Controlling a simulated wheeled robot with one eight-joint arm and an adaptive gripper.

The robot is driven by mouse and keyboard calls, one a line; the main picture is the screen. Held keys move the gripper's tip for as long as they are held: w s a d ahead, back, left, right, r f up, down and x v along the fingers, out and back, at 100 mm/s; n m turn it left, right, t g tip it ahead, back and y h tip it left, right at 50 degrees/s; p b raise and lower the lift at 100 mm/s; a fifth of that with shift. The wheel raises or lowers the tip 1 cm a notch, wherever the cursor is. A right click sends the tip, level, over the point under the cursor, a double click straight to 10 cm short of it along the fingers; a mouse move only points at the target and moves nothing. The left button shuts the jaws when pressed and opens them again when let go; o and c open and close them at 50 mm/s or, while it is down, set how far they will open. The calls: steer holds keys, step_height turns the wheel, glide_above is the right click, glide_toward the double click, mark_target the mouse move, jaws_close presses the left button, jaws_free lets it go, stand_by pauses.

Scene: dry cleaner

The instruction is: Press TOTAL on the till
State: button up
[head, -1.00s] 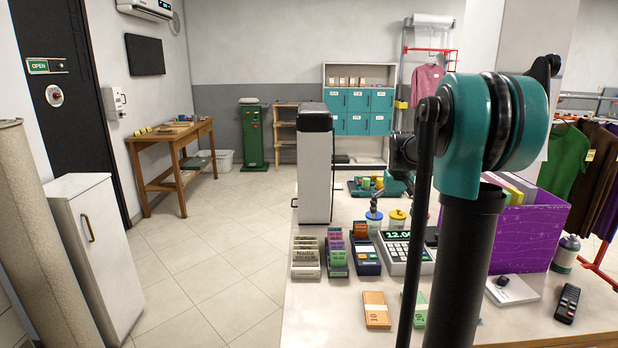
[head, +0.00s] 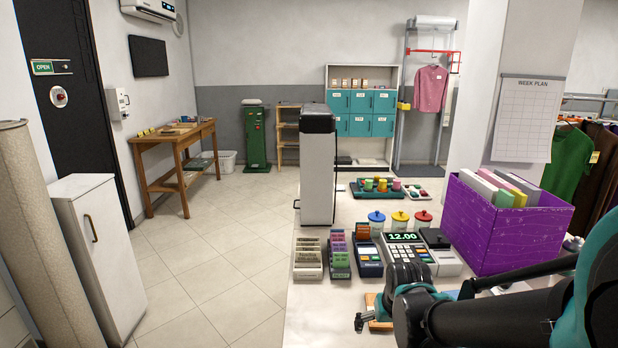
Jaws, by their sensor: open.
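The till (head: 405,240) stands on the counter, with a green display reading 12.00 and a sloped keypad. Its key labels are too small to read, so I cannot tell which key is TOTAL. My gripper (head: 370,318) is open at the front of the counter, nearer to me than the till and low over the banknotes. It is apart from the keypad. My wrist and arm come in from the right and hide the counter just in front of the till.
Card trays (head: 338,255) stand left of the till. Three lidded jars (head: 399,222) are behind it. A purple box (head: 510,232) of folders stands right. A tall grey machine (head: 318,175) rises at the counter's left edge. A banknote stack (head: 377,312) lies under my gripper.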

steer(key=shift+c, duration=0.2)
jaws_close()
stand_by(0.4)
stand_by(1.2)
